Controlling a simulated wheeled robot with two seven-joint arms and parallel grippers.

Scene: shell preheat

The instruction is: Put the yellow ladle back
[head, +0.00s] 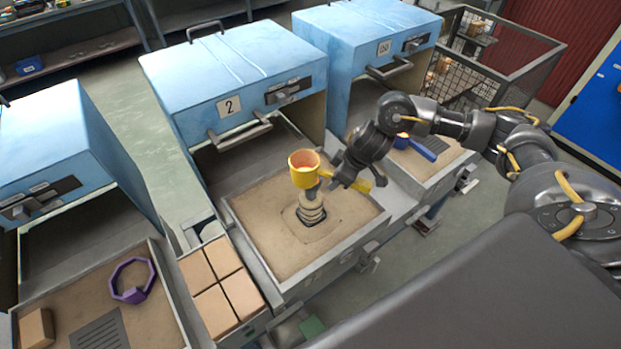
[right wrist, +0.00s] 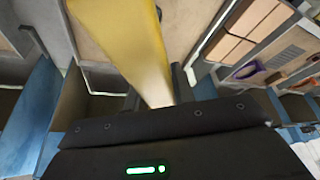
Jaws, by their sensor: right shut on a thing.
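The yellow ladle (head: 304,179) is held in the air above the sand bed of the middle tray (head: 276,283). Its round cup is to the left with an orange-lit inside, and its handle runs right, past my right gripper (head: 338,181). That gripper is shut on the handle. In the right wrist view the yellow handle (right wrist: 130,45) runs up from between the jaws, and the cup is not clear there. A ringed, pale spindle-like piece (head: 312,212) stands in the sand just below the ladle. My left gripper is not in view.
A blue furnace marked 2 (head: 230,75) stands behind the tray, with blue furnaces (head: 60,150) (head: 370,30) on either side. The left tray holds a purple octagonal ring (head: 131,295); several tan tiles (head: 212,262) lie beside it. A blue-handled ladle (head: 420,148) lies in the right tray.

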